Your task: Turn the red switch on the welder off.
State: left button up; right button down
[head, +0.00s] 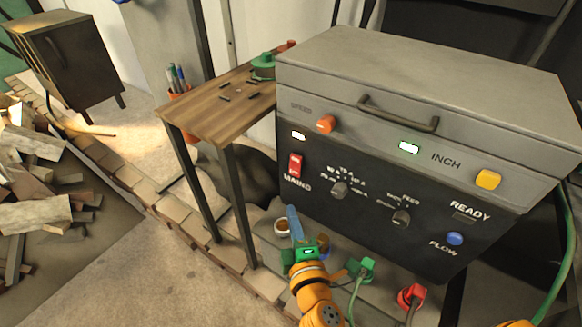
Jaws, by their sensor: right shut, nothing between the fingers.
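The welder (400,170) is a large grey box with a dark front panel on the right. Its red switch (295,165) is a small rocker at the left of the panel, above the "MAINS" label. I cannot tell which way the rocker is tipped. My right gripper (292,211) has blue fingers and is shut and empty. It points up, below the switch and the label, with a gap in the picture between its tips and the switch. My left gripper is not in view.
An orange knob (326,124), a lit green lamp (409,147), a yellow button (488,179) and two grey dials are on the panel. A wooden table (205,110) stands close to the left. Green and red plugs with cables sit below the panel.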

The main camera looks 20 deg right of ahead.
send_near(291, 171)
jog(key=w+a, duration=0.2)
jog(key=w, duration=0.2)
jog(key=w+d, duration=0.1)
jog(key=d, duration=0.1)
jog(key=shift+w+d+f, duration=0.25)
jog(key=shift+w+d, duration=0.1)
jog(key=shift+w, duration=0.05)
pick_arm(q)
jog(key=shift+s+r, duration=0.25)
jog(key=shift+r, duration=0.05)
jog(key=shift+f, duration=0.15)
pick_arm(e)
jog(key=shift+f, duration=0.1)
